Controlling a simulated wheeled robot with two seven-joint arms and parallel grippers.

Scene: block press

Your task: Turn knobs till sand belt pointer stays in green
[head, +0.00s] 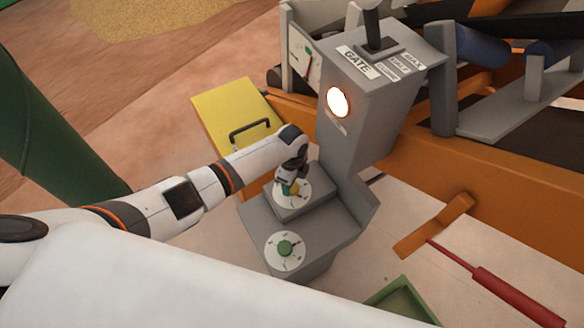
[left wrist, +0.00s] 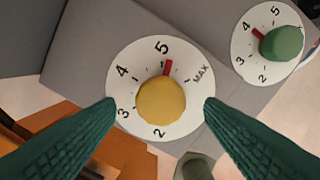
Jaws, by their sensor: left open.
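My left gripper (head: 291,186) is over the upper dial of the grey control box. The left wrist view shows its green fingers open on either side of the yellow knob (left wrist: 161,101), with gaps. The knob's red mark points just right of 5, towards MAX. The green knob (head: 285,248) is on the lower dial; it also shows in the left wrist view (left wrist: 284,43), its red mark near 4. A white gauge (head: 304,56) with green and red marks stands behind the box, partly hidden; I cannot read its pointer clearly. My right gripper is out of view.
A grey post (head: 365,100) with a lit round lamp (head: 338,101) and a GATE lever (head: 375,28) rises beside the dials. A yellow case (head: 228,108) lies behind my arm. A red-handled tool (head: 505,299) and a green tray (head: 400,305) lie at lower right.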

